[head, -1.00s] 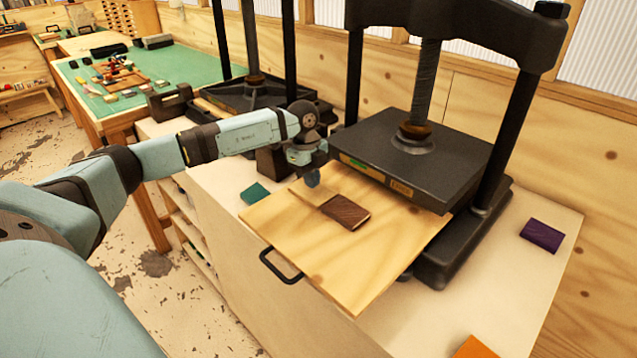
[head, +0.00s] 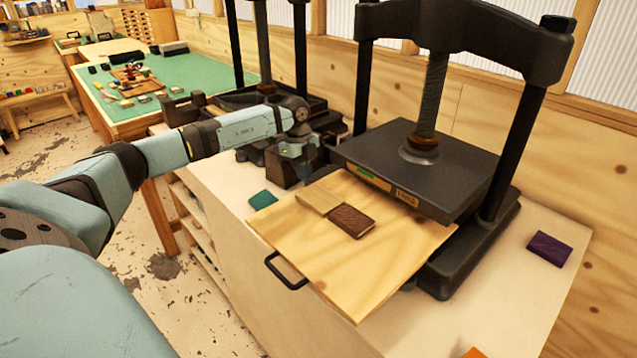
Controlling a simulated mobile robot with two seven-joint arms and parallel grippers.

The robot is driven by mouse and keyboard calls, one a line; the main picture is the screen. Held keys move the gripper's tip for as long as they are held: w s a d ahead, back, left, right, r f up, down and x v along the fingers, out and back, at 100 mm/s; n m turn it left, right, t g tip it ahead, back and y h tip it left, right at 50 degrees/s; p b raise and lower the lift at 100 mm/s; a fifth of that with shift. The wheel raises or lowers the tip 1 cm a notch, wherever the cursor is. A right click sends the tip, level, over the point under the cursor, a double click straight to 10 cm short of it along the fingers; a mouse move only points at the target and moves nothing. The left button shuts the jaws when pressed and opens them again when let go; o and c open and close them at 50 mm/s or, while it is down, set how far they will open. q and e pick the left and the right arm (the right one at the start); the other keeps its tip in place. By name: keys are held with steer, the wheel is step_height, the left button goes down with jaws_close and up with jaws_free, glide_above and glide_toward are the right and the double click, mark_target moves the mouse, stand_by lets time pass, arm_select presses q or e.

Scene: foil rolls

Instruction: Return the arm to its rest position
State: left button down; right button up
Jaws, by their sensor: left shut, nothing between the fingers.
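My left arm (head: 150,160) reaches in from the left of the head view, over the pale bench. My left gripper (head: 304,172) is at its end, just beyond the far left edge of the wooden board, and it is small and partly dark in the picture. It is shut and holds nothing. The wooden board (head: 370,270) has a black handle and lies in front of the near press. A dark brown book (head: 351,221) and a lighter tan piece (head: 320,199) lie side by side on it. My right gripper is not in view.
The near black press (head: 420,165) stands just right of my gripper, and a second press (head: 265,92) stands behind. A teal book (head: 262,200), a purple book (head: 549,249) and an orange item (head: 474,353) lie on the bench (head: 215,180). The floor at the left is free.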

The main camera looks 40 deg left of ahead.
arm_select(q)
steer(key=a, duration=0.6)
steer(key=shift+w+b, duration=0.15)
steer(key=shift+b, duration=0.15)
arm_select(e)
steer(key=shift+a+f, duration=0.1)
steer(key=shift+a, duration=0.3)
